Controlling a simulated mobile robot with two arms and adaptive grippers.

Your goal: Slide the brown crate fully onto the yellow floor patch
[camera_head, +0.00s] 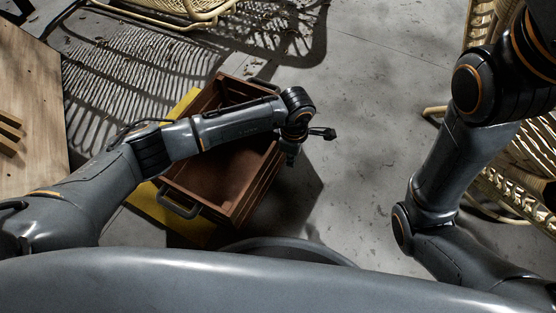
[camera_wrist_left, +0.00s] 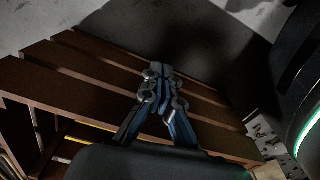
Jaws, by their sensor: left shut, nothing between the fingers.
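The brown wooden crate (camera_head: 258,192) sits at a slant on the floor and is empty where I can see inside. The yellow floor patch (camera_head: 160,213) shows along the crate's left side and lower left corner; the crate's right side stands beyond it on grey floor. My left arm reaches across the crate. My left gripper (camera_head: 290,152) points down at the crate's right side, partly hidden by the wrist. In the left wrist view its fingers (camera_wrist_left: 162,82) are shut and empty, close to the crate's slats (camera_wrist_left: 85,72); I cannot tell whether they touch. My right gripper is out of view.
A wooden board (camera_head: 30,110) lies at the left. Rattan furniture stands at the top (camera_head: 180,12) and at the right (camera_head: 515,185). Dark crate handles (camera_head: 180,207) stick out at the ends. The grey floor right of the crate (camera_head: 350,190) is clear.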

